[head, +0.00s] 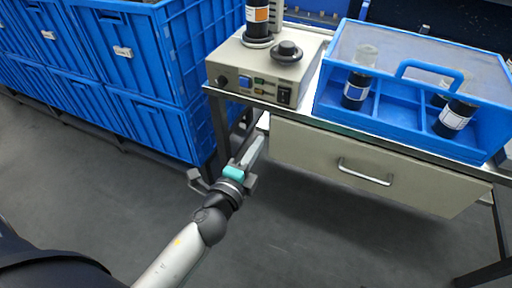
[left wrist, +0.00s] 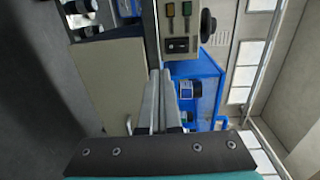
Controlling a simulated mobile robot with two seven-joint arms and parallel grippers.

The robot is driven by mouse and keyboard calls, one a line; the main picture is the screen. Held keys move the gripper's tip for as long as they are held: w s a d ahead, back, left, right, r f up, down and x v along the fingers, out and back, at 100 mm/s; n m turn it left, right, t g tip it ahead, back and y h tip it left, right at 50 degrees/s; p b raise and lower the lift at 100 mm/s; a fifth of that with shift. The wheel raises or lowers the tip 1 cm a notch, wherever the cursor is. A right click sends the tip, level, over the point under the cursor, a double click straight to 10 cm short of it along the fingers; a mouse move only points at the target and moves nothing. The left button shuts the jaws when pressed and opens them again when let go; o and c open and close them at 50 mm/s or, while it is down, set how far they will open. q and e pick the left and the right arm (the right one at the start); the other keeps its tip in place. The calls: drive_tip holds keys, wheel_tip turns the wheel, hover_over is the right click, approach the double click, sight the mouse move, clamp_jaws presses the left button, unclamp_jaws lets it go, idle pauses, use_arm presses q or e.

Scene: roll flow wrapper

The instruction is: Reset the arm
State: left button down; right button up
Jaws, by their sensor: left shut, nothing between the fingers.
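My left arm comes in from the lower left in the head view. Its gripper (head: 258,146) is shut and empty, in front of the workbench and just left of the drawer (head: 365,165). In the left wrist view the two fingers (left wrist: 161,98) lie together with nothing between them. They point toward the bench, with the control box (left wrist: 180,30) beyond. My right gripper is not in view.
A beige control box (head: 262,72) with a dark bottle (head: 258,22) on it stands on the bench. Right of it is a blue carrier (head: 395,125) holding several dark bottles. Stacked blue crates (head: 150,75) stand at left. The grey floor (head: 300,245) in front is clear.

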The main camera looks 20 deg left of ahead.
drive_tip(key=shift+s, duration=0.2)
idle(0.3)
use_arm(q)
drive_tip(key=s+a+f+n+g+p, duration=0.1)
drive_tip(key=s+f+n+g+p, duration=0.3)
drive_tip(key=f, duration=0.7)
drive_tip(key=s+a+f+n+g+p, duration=0.2)
drive_tip(key=s+f+n+g, duration=0.25)
drive_tip(key=f, duration=0.65)
drive_tip(key=s+a+f+n+g+p, duration=0.1)
drive_tip(key=s+f+n+g, duration=0.1)
drive_tip(key=s, duration=0.5)
drive_tip(key=s+a+f+n+g+p, duration=0.1)
drive_tip(key=s+f+n+g+p, duration=0.1)
drive_tip(key=s+f, duration=0.3)
drive_tip(key=s+a+f+n+g+y+p, duration=0.1)
drive_tip(key=s+a+f+n+g, duration=0.1)
drive_tip(key=s, duration=0.9)
drive_tip(key=shift+s+f+n, duration=0.2)
drive_tip(key=shift+f+n, duration=0.55)
drive_tip(key=shift+f, duration=0.05)
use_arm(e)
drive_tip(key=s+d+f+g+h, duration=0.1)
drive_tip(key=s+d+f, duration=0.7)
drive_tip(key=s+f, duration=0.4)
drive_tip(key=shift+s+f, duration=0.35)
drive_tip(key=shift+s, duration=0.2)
